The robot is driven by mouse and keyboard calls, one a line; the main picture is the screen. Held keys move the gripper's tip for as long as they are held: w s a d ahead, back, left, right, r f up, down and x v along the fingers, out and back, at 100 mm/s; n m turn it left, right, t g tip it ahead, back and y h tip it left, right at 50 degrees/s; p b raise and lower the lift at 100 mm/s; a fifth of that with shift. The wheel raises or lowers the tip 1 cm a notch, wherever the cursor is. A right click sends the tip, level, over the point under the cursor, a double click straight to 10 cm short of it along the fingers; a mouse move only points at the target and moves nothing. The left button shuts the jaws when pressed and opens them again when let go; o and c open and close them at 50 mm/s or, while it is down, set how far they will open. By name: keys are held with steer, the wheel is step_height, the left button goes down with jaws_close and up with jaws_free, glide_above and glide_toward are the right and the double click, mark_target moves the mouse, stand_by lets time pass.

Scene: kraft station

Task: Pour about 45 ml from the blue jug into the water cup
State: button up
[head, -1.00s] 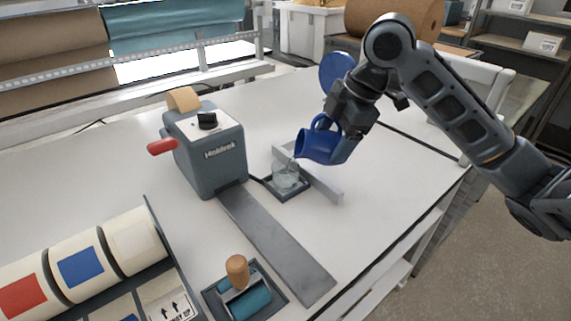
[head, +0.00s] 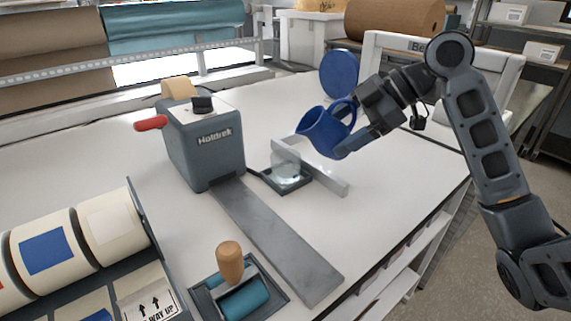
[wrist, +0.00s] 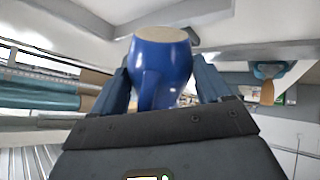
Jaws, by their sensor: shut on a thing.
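The blue jug (head: 322,132) is held in the air by my gripper (head: 350,146), up and to the right of the water cup. It is tilted, with its mouth toward the upper left; no stream shows. The clear water cup (head: 286,165) stands on a dark square pad (head: 298,183) on the bench; its liquid level cannot be told. In the wrist view the jug (wrist: 160,65) sits between both fingers of my gripper (wrist: 160,85), which is shut on it. The inside of the jug is not clear to see.
A grey tape dispenser (head: 205,145) with a red lever stands left of the cup. A stamp with a wooden knob (head: 230,262) and label rolls (head: 105,230) are nearer. A blue disc (head: 339,73) stands behind.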

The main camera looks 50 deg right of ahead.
steer(key=shift+s+d+f+t+y+b, duration=0.1)
steer(key=shift+s+f+t+y+b, duration=0.1)
steer(key=shift+t+y+b, duration=0.15)
steer(key=shift+r, duration=0.1)
stand_by(0.8)
steer(key=shift+f+t+b, duration=0.25)
steer(key=shift+b, duration=0.25)
steer(key=s+d+f+t+y+b, duration=0.1)
steer(key=b, duration=0.1)
steer(key=shift+m+b, duration=0.3)
steer(key=shift+b, duration=0.05)
steer(key=b, duration=0.1)
steer(key=f+t+y+b, duration=0.1)
steer(key=shift+s+d+f+t+b, duration=0.25)
steer(key=shift+s+d+t+b, duration=0.05)
steer(key=shift+b, duration=0.1)
steer(key=shift+s+d+r+m+t+y, duration=0.15)
steer(key=shift+s+d+r+t+y, duration=0.1)
steer(key=shift+r+t+y, duration=0.4)
steer(key=shift+s+d+r+m+t+y, duration=0.1)
steer(key=shift+s+d+r+t, duration=0.25)
steer(key=shift+r, duration=0.65)
steer(key=shift+s+d+r+m+t+y, duration=0.15)
steer(key=shift+r+t+y, duration=0.25)
steer(key=shift+r+t, duration=0.3)
steer(key=shift+r, duration=0.1)
